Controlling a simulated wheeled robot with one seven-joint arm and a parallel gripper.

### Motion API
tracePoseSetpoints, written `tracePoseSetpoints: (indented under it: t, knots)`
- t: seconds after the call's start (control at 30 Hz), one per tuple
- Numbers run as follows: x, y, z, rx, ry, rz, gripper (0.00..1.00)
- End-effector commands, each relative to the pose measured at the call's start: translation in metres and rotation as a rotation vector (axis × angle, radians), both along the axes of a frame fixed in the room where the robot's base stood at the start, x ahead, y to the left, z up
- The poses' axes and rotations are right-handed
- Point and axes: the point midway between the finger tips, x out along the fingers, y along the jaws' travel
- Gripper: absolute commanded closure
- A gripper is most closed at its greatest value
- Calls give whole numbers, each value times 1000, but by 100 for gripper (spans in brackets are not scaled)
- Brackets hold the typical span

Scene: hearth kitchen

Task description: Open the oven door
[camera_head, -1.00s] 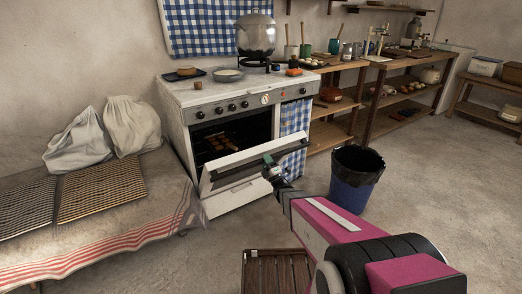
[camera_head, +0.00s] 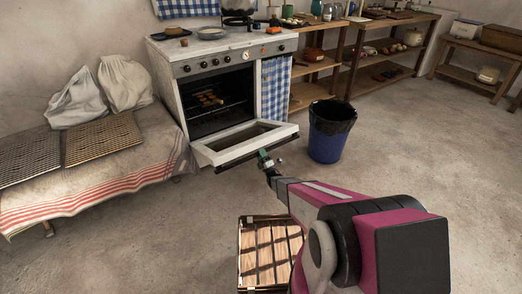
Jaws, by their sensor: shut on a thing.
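The white oven (camera_head: 190,53) stands against the back wall. Its door (camera_head: 272,131) is swung far down, close to level, with its inner side and window facing up. The dark oven cavity (camera_head: 226,112) shows, with a rack and several small brown pieces of food (camera_head: 209,98) inside. My gripper (camera_head: 264,158) is at the door's front edge, shut on the dark door handle (camera_head: 240,161). The fingertips are small in this view, and the exact grasp is partly hidden.
A blue bin (camera_head: 326,143) with a black liner stands right of the door. A slatted wooden crate (camera_head: 262,217) is on the floor near my arm. A cloth-covered table (camera_head: 130,170) with wire racks and sacks is at left. Open floor lies to the right.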

Motion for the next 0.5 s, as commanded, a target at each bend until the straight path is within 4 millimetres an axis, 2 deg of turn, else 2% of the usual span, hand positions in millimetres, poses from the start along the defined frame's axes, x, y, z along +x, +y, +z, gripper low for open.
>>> tracePoseSetpoints:
  t: [0.03,0.13,0.5]
  knots:
    - [7,1,-9,-5,6,-2,100]
    - [9,2,-14,-6,7,-3,100]
    - [11,3,-16,-7,7,0,100]
